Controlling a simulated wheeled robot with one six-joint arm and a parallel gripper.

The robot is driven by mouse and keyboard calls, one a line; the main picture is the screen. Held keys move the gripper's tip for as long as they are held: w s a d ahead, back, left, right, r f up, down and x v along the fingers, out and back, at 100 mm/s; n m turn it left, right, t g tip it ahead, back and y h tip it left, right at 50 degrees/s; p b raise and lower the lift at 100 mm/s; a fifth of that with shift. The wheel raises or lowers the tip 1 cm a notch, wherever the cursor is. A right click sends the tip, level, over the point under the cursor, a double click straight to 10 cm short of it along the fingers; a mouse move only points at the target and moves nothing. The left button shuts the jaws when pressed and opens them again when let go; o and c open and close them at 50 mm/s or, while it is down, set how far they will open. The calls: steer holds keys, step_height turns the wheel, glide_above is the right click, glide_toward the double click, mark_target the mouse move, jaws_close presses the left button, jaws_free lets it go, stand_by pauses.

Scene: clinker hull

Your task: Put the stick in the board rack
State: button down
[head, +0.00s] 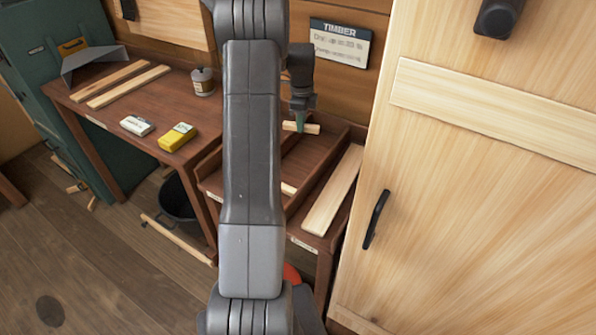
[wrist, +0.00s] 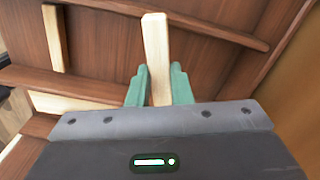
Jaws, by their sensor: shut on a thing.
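My gripper (head: 300,122) is shut on a short pale wooden stick (head: 312,128). In the wrist view my green fingers (wrist: 158,80) clasp the stick (wrist: 156,50) from both sides, and its far end sticks out beyond them. The board rack (head: 312,155) is a reddish-brown wooden tray with raised dividers. The stick is over its far part in the head view; whether it touches the rack I cannot tell. The rack's dark boards and dividers also fill the wrist view (wrist: 215,72). My arm hides the rack's left part in the head view.
A long pale board (head: 334,190) lies in the rack's right compartment. A brown bench (head: 110,115) at left holds pale strips, a yellow box (head: 178,137), a white box (head: 137,125) and a tin (head: 203,82). A black bucket (head: 180,208) stands below. A pale door (head: 480,190) closes off the right.

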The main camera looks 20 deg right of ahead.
mark_target(313, 151)
steer(key=d+f+m, duration=0.1)
steer(key=f, duration=0.2)
steer(key=d+f+m, duration=0.1)
steer(key=f, duration=0.2)
steer(key=d+f+m+p, duration=0.1)
steer(key=d+f, duration=0.1)
steer(key=f, duration=0.1)
steer(key=shift+s+d+f+m, duration=0.1)
steer(key=shift+s+m, duration=0.15)
steer(key=shift+m, duration=0.05)
steer(key=shift+f, duration=0.1)
steer(key=c, duration=1.3)
jaws_free()
steer(key=shift+f, duration=0.1)
steer(key=shift+c, duration=0.2)
steer(key=shift+o, duration=0.2)
step_height(313, 151, up, 12)
steer(key=b, duration=0.1)
steer(key=shift+r, duration=0.2)
